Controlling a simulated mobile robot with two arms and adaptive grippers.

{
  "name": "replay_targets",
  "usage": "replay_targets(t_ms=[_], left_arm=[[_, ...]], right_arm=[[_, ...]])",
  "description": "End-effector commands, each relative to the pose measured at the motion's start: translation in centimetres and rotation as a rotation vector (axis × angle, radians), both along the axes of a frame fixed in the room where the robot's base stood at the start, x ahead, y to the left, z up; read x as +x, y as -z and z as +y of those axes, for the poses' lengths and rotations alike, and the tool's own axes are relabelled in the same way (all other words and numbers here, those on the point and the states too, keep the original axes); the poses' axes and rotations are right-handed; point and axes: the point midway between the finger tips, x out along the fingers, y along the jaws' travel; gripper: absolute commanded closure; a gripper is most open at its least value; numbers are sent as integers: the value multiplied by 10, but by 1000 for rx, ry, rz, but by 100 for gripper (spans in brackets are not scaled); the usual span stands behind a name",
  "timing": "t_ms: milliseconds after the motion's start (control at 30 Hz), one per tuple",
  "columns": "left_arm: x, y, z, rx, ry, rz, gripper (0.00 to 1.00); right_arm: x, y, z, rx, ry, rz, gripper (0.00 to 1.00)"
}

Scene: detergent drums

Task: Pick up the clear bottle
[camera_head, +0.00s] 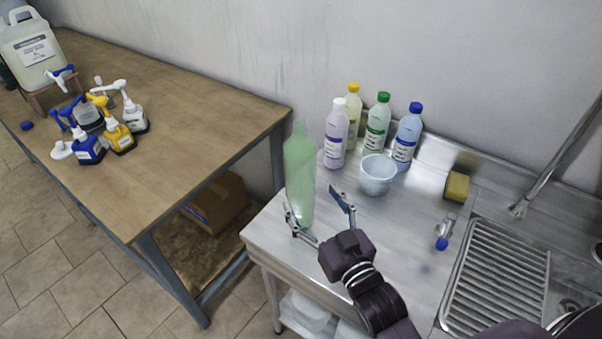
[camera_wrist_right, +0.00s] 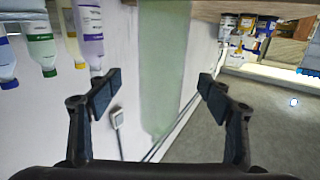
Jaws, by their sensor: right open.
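The clear bottle (camera_head: 300,165) is tall, greenish and see-through, and stands upright near the left end of the steel counter (camera_head: 290,252). My right gripper (camera_head: 317,204) is open, low beside the bottle, with one finger in front of its left side and the other to its right. In the right wrist view the bottle (camera_wrist_right: 163,65) shows upside down, between the open fingers (camera_wrist_right: 158,90), with a gap on both sides. I cannot tell how far it reaches between them. My left gripper is not in view.
A purple-labelled bottle (camera_head: 336,137), a green-capped bottle (camera_head: 377,125), a blue-capped bottle (camera_head: 408,138) and a yellow-capped bottle (camera_head: 353,108) stand behind, near a white tub (camera_head: 377,177). A yellow sponge (camera_head: 457,187) and a sink drainer (camera_head: 500,285) lie right. A wooden table (camera_head: 190,110) stands left.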

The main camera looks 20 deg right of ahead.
Motion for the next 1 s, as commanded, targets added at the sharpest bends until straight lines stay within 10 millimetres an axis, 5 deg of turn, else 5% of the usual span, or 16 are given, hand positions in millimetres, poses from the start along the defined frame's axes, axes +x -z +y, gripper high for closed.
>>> replay_targets(t_ms=[400,600,867,1000], left_arm=[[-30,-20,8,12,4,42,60],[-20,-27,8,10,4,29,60],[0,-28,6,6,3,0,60],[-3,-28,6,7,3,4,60]], right_arm=[[47,-10,3,-1,-1,-7,27],[72,-7,5,1,-1,-5,27],[75,-5,6,0,-1,-4,27],[75,-5,6,0,-1,-4,39]])
